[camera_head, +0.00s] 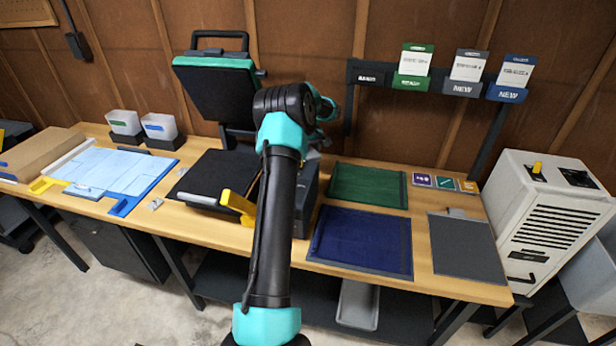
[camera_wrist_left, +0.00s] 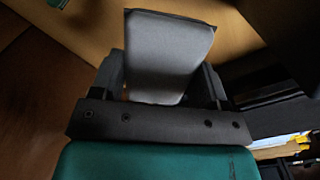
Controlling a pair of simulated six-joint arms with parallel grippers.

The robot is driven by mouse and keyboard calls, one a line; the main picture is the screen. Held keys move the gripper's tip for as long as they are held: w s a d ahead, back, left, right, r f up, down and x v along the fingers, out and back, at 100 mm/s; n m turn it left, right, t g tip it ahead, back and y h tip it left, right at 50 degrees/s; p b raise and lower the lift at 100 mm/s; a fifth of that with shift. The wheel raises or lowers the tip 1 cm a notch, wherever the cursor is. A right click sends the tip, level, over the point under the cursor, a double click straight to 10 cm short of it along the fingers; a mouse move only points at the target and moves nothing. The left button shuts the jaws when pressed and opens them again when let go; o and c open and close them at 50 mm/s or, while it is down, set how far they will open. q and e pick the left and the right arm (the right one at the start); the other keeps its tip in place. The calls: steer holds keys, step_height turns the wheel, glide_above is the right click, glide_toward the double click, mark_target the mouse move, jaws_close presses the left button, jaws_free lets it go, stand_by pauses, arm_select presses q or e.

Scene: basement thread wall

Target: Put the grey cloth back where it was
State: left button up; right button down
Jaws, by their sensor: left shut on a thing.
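A grey cloth (camera_wrist_left: 165,60) stands out as a flat, pale grey panel between the two dark fingers of my left gripper (camera_wrist_left: 162,85) in the left wrist view. The gripper is shut on it. In the head view my left wrist covers most of this gripper, and I cannot make out the held cloth there. A bare dark grey mat (camera_head: 466,250) lies at the right of the workbench. A green cloth (camera_head: 368,186) and a dark blue cloth (camera_head: 360,240) lie flat to its left. My right gripper is not in view.
Labelled card holders (camera_head: 462,85) stand on a dark rail behind the mats. Small coloured cards (camera_head: 444,183) lie below it. A white vented box (camera_head: 550,215) stands at the right. A black-and-teal press (camera_head: 215,85) stands behind my arm, and blue sheets (camera_head: 115,172) lie at the left.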

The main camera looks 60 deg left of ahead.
arm_select(q)
steer(key=shift+f, duration=3.1)
steer(key=shift+f, duration=1.85)
steer(key=shift+f, duration=0.1)
steer(key=o, duration=0.8)
step_height(320, 180, up, 12)
steer(key=shift+r, duration=0.1)
